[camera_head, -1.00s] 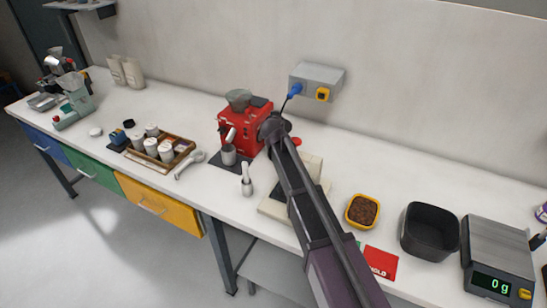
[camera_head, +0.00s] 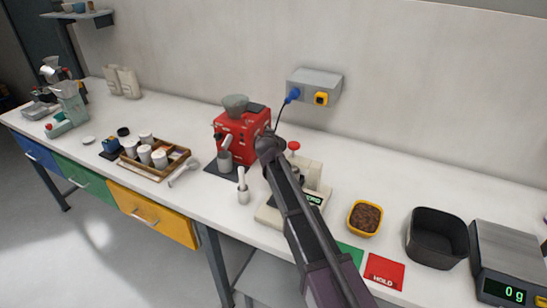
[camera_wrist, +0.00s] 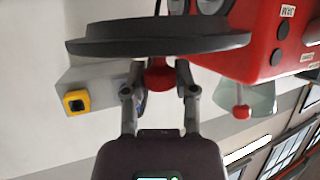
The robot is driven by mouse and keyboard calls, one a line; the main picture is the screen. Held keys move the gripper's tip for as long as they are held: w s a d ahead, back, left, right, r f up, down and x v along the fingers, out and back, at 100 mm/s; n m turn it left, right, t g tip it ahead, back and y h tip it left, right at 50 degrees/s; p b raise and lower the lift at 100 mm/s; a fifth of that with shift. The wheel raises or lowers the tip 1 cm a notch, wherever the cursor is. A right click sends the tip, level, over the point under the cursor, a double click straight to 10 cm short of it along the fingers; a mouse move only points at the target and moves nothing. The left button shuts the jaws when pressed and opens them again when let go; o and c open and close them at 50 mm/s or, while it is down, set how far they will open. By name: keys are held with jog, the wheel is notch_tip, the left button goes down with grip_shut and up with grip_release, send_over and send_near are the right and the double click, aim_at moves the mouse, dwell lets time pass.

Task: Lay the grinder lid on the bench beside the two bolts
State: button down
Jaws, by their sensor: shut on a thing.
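My gripper (camera_wrist: 160,78) is shut on the red knob of a dark grey round lid (camera_wrist: 160,38) in the wrist view. The lid is held off the bench and seen nearly edge-on. In the head view my arm reaches over the white bench (camera_head: 215,207), and its far end is beside the red machine (camera_head: 238,135) with a grey hopper. The gripper and lid are mostly hidden there. I cannot make out the two bolts in either view.
A cream machine with a red knob (camera_head: 293,146) is partly behind my arm. A mortar (camera_head: 243,190), a wooden tray (camera_head: 178,167), a yellow bowl (camera_head: 364,232), a black bin (camera_head: 413,240) and a scale (camera_head: 505,245) take up bench room. Red and green cards lie in front.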

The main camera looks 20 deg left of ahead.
jog(key=shift+f+b, duration=3.65)
jog(key=shift+f, duration=0.35)
jog(key=shift+w, duration=0.1)
jog(key=shift+w+a, duration=0.15)
jog(key=shift+w, duration=0.1)
jog(key=x, duration=0.3)
jog(key=shift+w+r+b, duration=0.1)
jog(key=shift+w+b, duration=0.15)
jog(key=shift+b, duration=0.15)
jog(key=shift+f+b, duration=0.7)
jog(key=shift+b, duration=0.05)
jog(key=shift+s, duration=0.15)
